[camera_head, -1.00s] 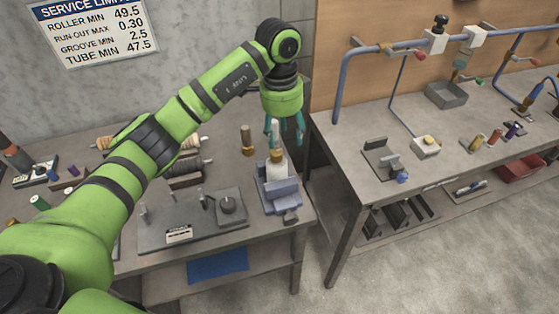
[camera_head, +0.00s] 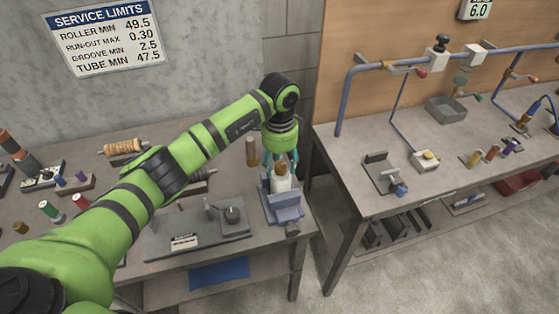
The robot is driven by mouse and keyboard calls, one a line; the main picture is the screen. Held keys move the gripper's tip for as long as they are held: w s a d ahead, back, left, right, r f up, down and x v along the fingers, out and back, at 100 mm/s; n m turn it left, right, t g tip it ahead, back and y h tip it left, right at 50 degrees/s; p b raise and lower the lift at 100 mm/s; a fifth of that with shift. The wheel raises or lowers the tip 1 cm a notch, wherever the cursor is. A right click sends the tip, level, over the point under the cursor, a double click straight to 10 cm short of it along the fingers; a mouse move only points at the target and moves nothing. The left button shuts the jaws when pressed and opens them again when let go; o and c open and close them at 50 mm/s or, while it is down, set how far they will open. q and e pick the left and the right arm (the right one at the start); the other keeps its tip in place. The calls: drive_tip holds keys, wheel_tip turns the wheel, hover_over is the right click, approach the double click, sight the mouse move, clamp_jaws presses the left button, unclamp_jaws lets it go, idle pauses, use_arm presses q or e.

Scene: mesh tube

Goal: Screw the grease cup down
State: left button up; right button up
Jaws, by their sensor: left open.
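A blue-grey vise (camera_head: 284,208) stands at the right end of the left bench and holds a pale block (camera_head: 282,184). A small brass-coloured piece, seemingly the grease cup (camera_head: 281,170), sits upright on top of the block. My left gripper (camera_head: 281,165) points down with its teal fingers open, one on each side of the brass piece. I cannot tell whether they touch it. The palm hides the space above it. My right gripper is not in view.
A brass cylinder (camera_head: 252,153) stands close to the left of the gripper. A grey plate with posts (camera_head: 200,231) lies left of the vise. The right bench (camera_head: 345,160) carries pipes and small fixtures, beyond a gap.

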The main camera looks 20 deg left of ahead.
use_arm(q)
drive_tip(key=c, duration=0.7)
drive_tip(key=shift+d, duration=0.2)
clamp_jaws()
drive_tip(key=shift+a, duration=0.1)
